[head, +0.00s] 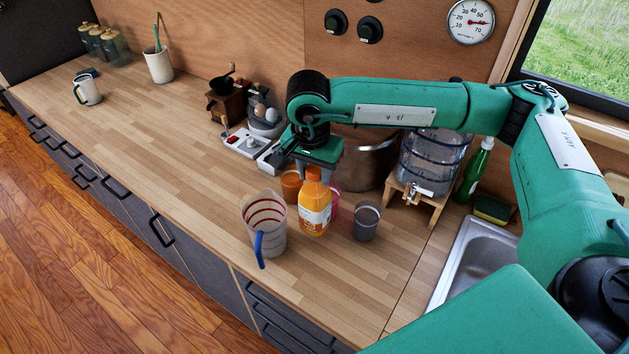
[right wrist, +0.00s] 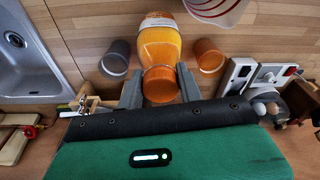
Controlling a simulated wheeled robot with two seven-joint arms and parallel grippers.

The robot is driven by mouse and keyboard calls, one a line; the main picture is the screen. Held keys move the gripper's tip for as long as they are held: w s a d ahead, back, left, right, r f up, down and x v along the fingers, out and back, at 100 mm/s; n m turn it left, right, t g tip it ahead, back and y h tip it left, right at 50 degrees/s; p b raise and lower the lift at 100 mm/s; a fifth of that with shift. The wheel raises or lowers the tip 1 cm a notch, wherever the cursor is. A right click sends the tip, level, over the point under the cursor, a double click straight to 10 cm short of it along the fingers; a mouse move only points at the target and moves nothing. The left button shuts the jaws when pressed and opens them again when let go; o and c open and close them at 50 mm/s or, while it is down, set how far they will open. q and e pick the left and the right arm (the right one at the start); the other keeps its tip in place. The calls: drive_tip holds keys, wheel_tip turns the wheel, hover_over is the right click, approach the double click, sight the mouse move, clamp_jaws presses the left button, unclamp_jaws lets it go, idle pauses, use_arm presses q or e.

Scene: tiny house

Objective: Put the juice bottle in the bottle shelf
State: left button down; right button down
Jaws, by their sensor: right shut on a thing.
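The juice bottle (head: 315,212), orange with a white label and orange cap, stands upright among cups on the wooden counter. My right gripper (head: 317,167) reaches down from above and is shut on its top. In the right wrist view the two grey fingers (right wrist: 160,88) flank the bottle's orange cap, and the bottle (right wrist: 160,42) extends away from them. I cannot tell whether its base touches the counter. I cannot make out a bottle shelf in either view. My left gripper is not in view.
A measuring jug (head: 265,222) with a blue handle stands close left of the bottle. A grey cup (head: 366,222) is at right and an orange cup (head: 291,186) behind. A large pot (head: 366,160) and water dispenser (head: 430,160) stand behind. The counter's left stretch is mostly clear.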

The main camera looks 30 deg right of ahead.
sight(315, 186)
wheel_tip(315, 186, down, 3)
drive_tip(key=shift+f+p, duration=0.1)
drive_tip(key=shift+p, duration=0.55)
drive_tip(key=shift+f, duration=0.4)
drive_tip(key=shift+f, duration=0.15)
drive_tip(key=c, duration=0.9)
unclamp_jaws()
